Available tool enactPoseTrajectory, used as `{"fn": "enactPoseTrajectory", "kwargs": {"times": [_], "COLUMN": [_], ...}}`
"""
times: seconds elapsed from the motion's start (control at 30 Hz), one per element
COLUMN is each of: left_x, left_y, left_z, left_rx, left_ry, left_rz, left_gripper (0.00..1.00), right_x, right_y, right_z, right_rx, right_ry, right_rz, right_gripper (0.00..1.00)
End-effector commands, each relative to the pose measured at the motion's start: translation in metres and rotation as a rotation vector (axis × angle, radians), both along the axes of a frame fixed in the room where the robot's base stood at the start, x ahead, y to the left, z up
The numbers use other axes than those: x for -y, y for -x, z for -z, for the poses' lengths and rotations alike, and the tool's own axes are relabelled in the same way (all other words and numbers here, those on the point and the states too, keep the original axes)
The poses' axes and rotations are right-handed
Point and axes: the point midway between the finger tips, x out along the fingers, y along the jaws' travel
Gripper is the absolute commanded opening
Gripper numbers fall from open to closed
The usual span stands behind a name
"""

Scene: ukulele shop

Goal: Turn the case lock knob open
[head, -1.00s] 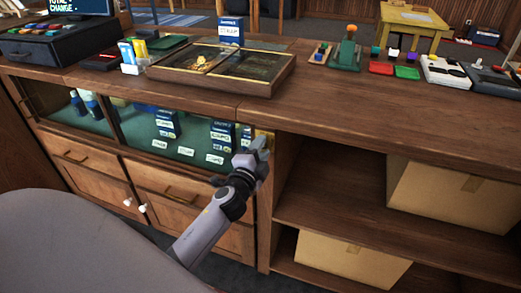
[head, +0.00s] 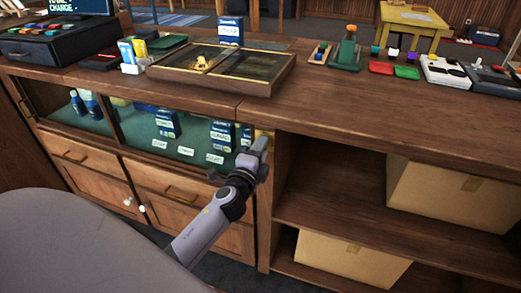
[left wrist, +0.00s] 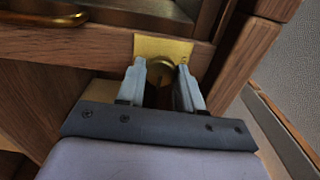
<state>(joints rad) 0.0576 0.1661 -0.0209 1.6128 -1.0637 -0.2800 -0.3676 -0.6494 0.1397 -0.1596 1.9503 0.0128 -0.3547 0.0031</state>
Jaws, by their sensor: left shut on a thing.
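The case lock knob (left wrist: 159,66) is a round brass piece on a square brass plate (left wrist: 165,46) in the wooden frame of the display case. The plate's edge also shows in the head view (head: 264,134), at the right end of the glass front. My left gripper (left wrist: 161,75) is shut on the knob, with one finger on each side of it. In the head view my left gripper (head: 257,153) is at the case's right end and hides the knob. My right gripper is in neither view.
The glass case (head: 187,131) holds several small boxes and bottles. Drawers with brass handles (head: 182,195) lie below it. Open shelves (head: 325,200) with cardboard boxes (head: 450,195) are to the right. A framed flat case (head: 222,87) lies on the counter (head: 350,105).

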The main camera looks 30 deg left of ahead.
Motion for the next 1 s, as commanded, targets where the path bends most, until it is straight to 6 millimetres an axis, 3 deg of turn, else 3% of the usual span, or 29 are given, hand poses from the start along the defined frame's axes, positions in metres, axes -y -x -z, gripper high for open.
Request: {"fn": "enactPoseTrajectory", "kwargs": {"times": [0.03,0.07,0.1,0.47,1.0], "left_x": [0.000,0.000,0.000,0.001,0.015], "left_y": [0.000,0.000,0.000,0.003,0.064], "left_z": [0.001,0.001,0.001,0.001,0.002], "left_rx": [-0.004,-0.003,-0.002,-0.001,-0.002], "left_ry": [-0.002,-0.001,-0.001,0.000,-0.001], "left_rz": [0.000,0.000,0.000,0.000,0.000], "left_gripper": [0.05,0.46,0.59,0.60,0.60], "right_x": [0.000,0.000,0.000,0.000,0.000], "right_y": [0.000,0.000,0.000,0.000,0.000], "right_z": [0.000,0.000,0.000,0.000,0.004], "right_rx": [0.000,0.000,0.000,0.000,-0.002], "right_ry": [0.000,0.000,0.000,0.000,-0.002], "right_rz": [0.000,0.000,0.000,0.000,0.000], "right_gripper": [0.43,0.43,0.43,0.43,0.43]}}
